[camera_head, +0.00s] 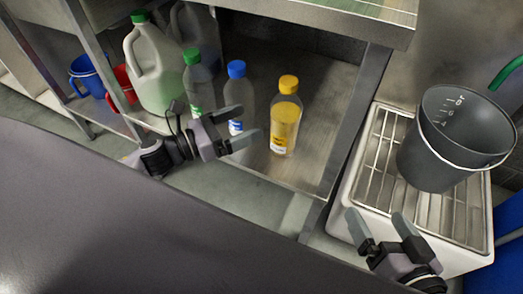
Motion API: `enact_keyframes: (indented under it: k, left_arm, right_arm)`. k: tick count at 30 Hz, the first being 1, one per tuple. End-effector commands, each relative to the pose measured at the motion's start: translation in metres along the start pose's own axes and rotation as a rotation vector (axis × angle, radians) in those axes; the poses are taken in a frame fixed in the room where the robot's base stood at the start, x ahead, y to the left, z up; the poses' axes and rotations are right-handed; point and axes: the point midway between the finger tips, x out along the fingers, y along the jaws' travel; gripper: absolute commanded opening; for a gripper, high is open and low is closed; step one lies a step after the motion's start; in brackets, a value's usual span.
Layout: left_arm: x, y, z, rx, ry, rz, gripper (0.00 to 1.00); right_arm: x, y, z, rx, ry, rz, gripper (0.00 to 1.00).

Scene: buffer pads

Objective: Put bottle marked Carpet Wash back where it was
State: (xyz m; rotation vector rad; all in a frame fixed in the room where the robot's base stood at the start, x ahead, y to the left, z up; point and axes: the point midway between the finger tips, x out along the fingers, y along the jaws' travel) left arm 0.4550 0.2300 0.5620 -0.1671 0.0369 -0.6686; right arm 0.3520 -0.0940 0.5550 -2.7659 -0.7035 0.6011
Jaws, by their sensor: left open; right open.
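Several bottles stand upright on a low metal shelf. One is clear with yellow liquid and a yellow cap (286,116), one has a blue cap (236,88), and one has a green cap (192,82). Their labels are too small to read, so I cannot tell which is marked Carpet Wash. My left gripper (245,127) is open in front of the blue-capped bottle and hides part of it. It appears empty, left of the yellow bottle. My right gripper (378,226) is open and empty at the front of the white sink.
A large jug with green liquid (150,65) stands left of the bottles. A blue mug (88,76) and a red mug (122,88) are further left. A dark bucket (450,140) sits on the sink's metal grate (375,160). The shelf right of the yellow bottle is clear.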

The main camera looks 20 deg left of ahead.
Motion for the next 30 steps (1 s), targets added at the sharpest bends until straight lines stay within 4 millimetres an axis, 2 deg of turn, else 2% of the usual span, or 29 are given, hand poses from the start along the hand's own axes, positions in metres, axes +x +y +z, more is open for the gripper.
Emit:
enact_keyframes:
  k: [5, 11, 18, 21, 25, 26, 30]
  left_arm:
    - [0.007, -0.022, -0.002, -0.552, -0.076, 0.099, 0.94]
    - [0.009, -0.052, -0.012, -1.394, -0.178, 0.224, 0.94]
    - [0.006, -0.104, -0.03, -2.406, -0.279, 0.357, 0.94]
    - [0.005, -0.128, -0.034, -2.76, -0.305, 0.414, 0.94]
    - [0.003, -0.153, -0.035, -3.082, -0.32, 0.479, 0.94]
    - [0.003, -0.157, -0.034, 3.043, 0.312, -0.474, 0.94]
    - [0.002, -0.167, -0.034, 2.914, 0.29, -0.467, 0.94]
  right_arm:
    - [0.0, 0.0, -0.001, 0.0, 0.004, -0.001, 1.0]
    - [-0.001, -0.001, -0.003, 0.0, 0.007, -0.001, 1.0]
    - [-0.001, -0.001, -0.003, -0.001, 0.009, -0.002, 1.0]
    - [-0.001, -0.001, -0.003, -0.001, 0.009, -0.002, 1.0]
    - [-0.001, -0.001, -0.002, 0.0, 0.007, -0.001, 1.0]
    - [-0.002, -0.001, -0.002, 0.0, 0.006, -0.001, 1.0]
    - [-0.002, -0.001, 0.0, 0.0, 0.001, -0.001, 1.0]
